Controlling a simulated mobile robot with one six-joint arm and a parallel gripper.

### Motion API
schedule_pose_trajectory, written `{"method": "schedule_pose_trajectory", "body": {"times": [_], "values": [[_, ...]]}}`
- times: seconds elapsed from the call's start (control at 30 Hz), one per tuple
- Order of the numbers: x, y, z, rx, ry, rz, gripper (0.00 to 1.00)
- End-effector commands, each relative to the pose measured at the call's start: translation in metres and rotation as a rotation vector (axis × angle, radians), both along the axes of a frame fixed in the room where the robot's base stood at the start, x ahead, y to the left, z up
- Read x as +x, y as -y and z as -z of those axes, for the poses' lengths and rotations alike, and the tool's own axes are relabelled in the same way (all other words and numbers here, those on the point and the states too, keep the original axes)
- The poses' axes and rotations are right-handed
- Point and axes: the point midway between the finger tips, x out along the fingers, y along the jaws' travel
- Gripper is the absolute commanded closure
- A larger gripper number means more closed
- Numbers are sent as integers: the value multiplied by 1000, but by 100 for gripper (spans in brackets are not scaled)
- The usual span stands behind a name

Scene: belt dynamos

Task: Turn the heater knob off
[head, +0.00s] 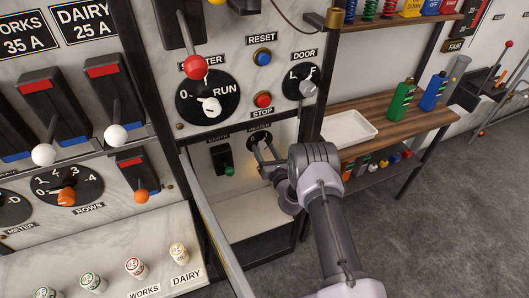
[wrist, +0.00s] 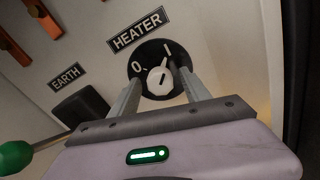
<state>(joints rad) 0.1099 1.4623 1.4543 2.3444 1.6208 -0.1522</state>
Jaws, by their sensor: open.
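The heater knob (wrist: 158,82) is a small white knob on a round black dial (wrist: 178,55) marked 0 at left and I at upper right, under the HEATER label (wrist: 136,31). Its pointer leans up and right, toward the I mark. My gripper (wrist: 160,78) is open, with one finger on each side of the knob. I cannot tell whether either finger touches it. In the head view my gripper (head: 263,148) reaches into the recess at the dial, and its fingers cover part of the dial (head: 258,132).
The EARTH switch (head: 222,157), black with a green-tipped lever, is close on the left. An open panel door (head: 215,228) stands left of my arm. The RUN dial (head: 207,98) and STOP button (head: 263,100) are above. A wooden shelf with a white tray (head: 348,131) is at right.

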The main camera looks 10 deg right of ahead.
Motion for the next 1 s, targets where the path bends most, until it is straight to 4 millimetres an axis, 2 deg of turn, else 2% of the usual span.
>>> {"method": "schedule_pose_trajectory", "body": {"times": [0.23,0.27,0.5,0.53,0.77,1.0], "values": [[2,0,-1,0,0,0,45],[1,0,-1,0,0,0,49],[1,0,0,-1,0,0,96],[1,0,0,-1,0,0,100],[1,0,0,-17,4,-1,100],[1,0,2,-123,24,-1,100]]}}
